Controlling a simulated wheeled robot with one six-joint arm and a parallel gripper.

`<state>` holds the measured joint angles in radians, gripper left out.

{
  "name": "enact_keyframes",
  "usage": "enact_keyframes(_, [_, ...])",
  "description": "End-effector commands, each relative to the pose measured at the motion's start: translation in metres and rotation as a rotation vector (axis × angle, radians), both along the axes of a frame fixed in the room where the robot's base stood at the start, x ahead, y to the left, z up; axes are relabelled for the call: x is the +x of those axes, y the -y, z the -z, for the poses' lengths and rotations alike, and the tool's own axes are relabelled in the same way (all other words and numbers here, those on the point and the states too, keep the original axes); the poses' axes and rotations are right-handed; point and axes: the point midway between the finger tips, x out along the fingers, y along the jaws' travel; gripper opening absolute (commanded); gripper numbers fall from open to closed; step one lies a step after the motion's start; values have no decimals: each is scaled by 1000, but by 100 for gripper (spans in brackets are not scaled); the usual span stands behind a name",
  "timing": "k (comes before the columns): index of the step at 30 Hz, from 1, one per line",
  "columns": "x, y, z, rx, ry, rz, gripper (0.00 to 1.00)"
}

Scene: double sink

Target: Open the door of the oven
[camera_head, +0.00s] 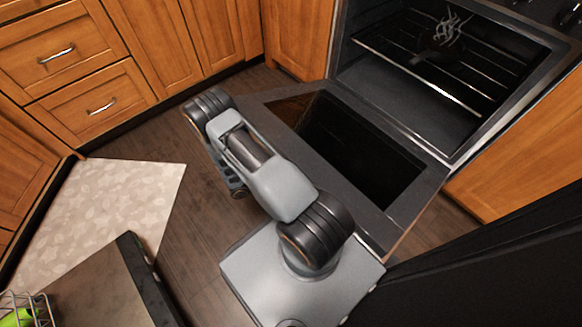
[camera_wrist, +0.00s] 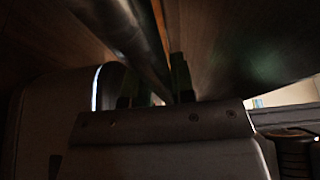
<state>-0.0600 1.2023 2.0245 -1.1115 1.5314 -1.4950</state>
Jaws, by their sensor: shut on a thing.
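The oven (camera_head: 415,95) stands at the top right of the head view, and its dark inside and wire racks show. Its door (camera_head: 365,155), a grey frame around a dark glass window, is swung down and lies wide open in front of the oven. In the wrist view, a round metal bar, the door handle (camera_wrist: 128,35), runs from the top down between the fingers. My gripper (camera_wrist: 157,82) is shut on this handle. In the head view my arm hides part of the door's left side, and the gripper and handle cannot be made out.
Wooden cabinets and drawers (camera_head: 80,55) line the left and back. A pale patterned mat (camera_head: 110,205) lies on the dark wood floor at left. A dark counter corner (camera_head: 95,285) juts in at bottom left. A dark object (camera_head: 442,38) with pale strands sits on the oven rack.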

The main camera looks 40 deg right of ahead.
Motion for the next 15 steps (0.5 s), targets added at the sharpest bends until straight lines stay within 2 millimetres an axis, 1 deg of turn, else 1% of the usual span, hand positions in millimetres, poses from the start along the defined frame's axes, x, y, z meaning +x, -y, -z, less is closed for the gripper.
enact_keyframes(11, [1,-1,0,-1,0,-2,0])
enact_keyframes(12, [1,-1,0,-1,0,-2,27])
enact_keyframes(15, [1,-1,0,-1,0,-2,37])
